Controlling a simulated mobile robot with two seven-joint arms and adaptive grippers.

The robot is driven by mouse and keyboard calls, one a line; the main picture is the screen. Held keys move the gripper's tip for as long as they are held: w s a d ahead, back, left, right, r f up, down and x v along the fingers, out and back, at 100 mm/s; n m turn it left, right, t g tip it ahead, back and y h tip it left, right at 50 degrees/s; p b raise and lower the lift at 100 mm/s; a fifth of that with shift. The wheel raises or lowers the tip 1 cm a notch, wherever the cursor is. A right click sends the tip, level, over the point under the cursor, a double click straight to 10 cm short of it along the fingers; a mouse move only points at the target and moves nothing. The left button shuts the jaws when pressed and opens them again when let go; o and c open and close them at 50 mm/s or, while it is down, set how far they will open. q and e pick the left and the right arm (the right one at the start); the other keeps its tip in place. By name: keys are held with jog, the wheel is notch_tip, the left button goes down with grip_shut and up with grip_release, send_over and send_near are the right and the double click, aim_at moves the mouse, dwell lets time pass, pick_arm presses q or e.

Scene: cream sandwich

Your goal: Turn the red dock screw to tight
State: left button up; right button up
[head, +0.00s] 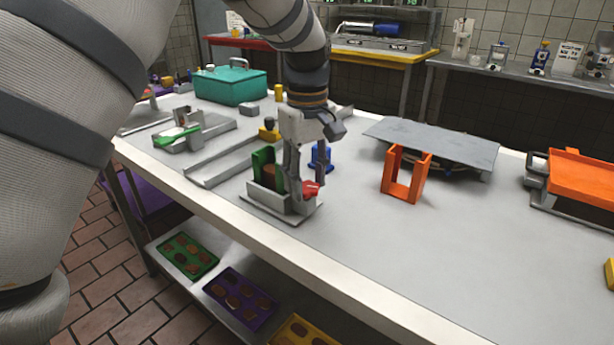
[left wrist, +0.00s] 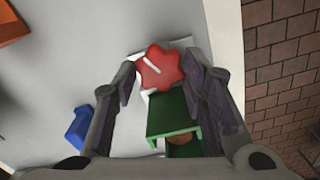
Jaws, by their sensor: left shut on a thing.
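The red dock screw (head: 311,188) is a star-shaped knob at the right end of the grey dock (head: 284,214) on the table. In the left wrist view the screw (left wrist: 160,68) shows a white line running diagonally across its face. My left gripper (head: 307,190) points down over the dock, and its fingers are closed on either side of the screw. In the left wrist view my left gripper (left wrist: 160,80) has one finger at each side of the knob. A green holder (head: 263,160) with a brown piece stands in the dock. My right gripper is not in view.
A blue piece (head: 321,157) stands just behind the dock. An orange frame (head: 404,178) stands to the right, before a grey sheet (head: 440,143). A grey rail tray (head: 220,160) lies to the left.

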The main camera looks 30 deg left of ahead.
aim_at(307, 186)
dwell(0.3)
pick_arm(q)
jog(key=o, duration=1.2)
jog(key=shift+c, duration=0.2)
notch_tip(307, 186, up, 12)
